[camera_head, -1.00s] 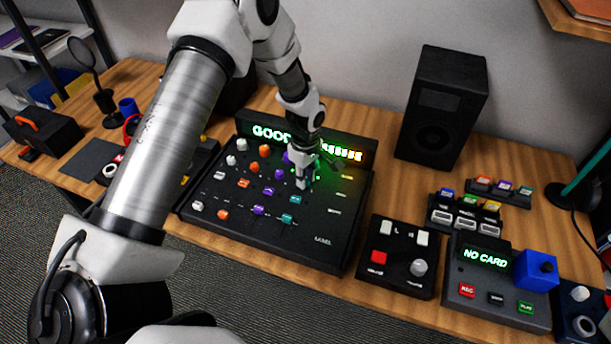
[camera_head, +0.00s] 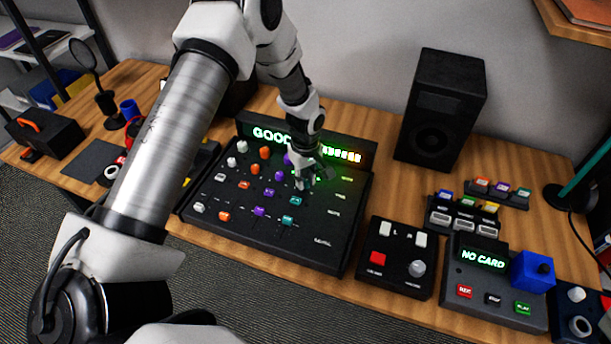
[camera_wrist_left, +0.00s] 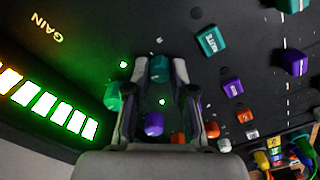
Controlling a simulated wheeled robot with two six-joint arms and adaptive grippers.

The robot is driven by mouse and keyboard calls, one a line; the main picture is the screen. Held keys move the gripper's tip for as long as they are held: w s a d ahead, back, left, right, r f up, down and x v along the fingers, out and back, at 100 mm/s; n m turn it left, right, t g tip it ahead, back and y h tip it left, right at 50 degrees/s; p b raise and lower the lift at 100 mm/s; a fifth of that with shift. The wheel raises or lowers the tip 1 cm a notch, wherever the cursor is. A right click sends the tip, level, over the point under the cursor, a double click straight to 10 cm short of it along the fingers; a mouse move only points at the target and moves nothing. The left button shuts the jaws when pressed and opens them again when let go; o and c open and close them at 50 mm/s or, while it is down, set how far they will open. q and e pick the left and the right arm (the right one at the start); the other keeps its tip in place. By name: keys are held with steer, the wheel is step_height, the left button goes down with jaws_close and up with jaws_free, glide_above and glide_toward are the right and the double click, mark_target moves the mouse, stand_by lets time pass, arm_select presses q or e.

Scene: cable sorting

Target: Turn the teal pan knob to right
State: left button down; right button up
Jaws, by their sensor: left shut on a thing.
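The black mixer (camera_head: 325,235) carries rows of white, orange, purple and teal controls. My left gripper (camera_head: 303,184) reaches down over its right-hand, teal column. In the left wrist view my left gripper (camera_wrist_left: 160,66) has its two fingers on either side of a teal knob (camera_wrist_left: 160,68) and is shut on it. Another teal knob (camera_wrist_left: 113,97), lit green, is just left of the fingers, nearer the GAIN label. A teal button (camera_wrist_left: 211,40) is on the other side. The gripper hides the held knob in the head view. My right gripper is not in view.
The mixer's lit display (camera_head: 345,153) stands behind the gripper. A small black panel (camera_head: 397,280), a NO CARD box (camera_head: 484,295) and a black speaker (camera_head: 441,108) are to the right.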

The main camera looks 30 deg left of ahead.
arm_select(q)
steer(key=m+p, duration=0.1)
steer(key=m, duration=0.2)
steer(key=shift+s+m, duration=0.1)
steer(key=shift+m, duration=0.3)
steer(key=m, duration=0.3)
steer(key=shift+m, duration=0.3)
steer(key=m, duration=0.3)
steer(key=shift+f+m, duration=0.1)
steer(key=shift+m, duration=2.2)
steer(key=c, duration=1)
jaws_free()
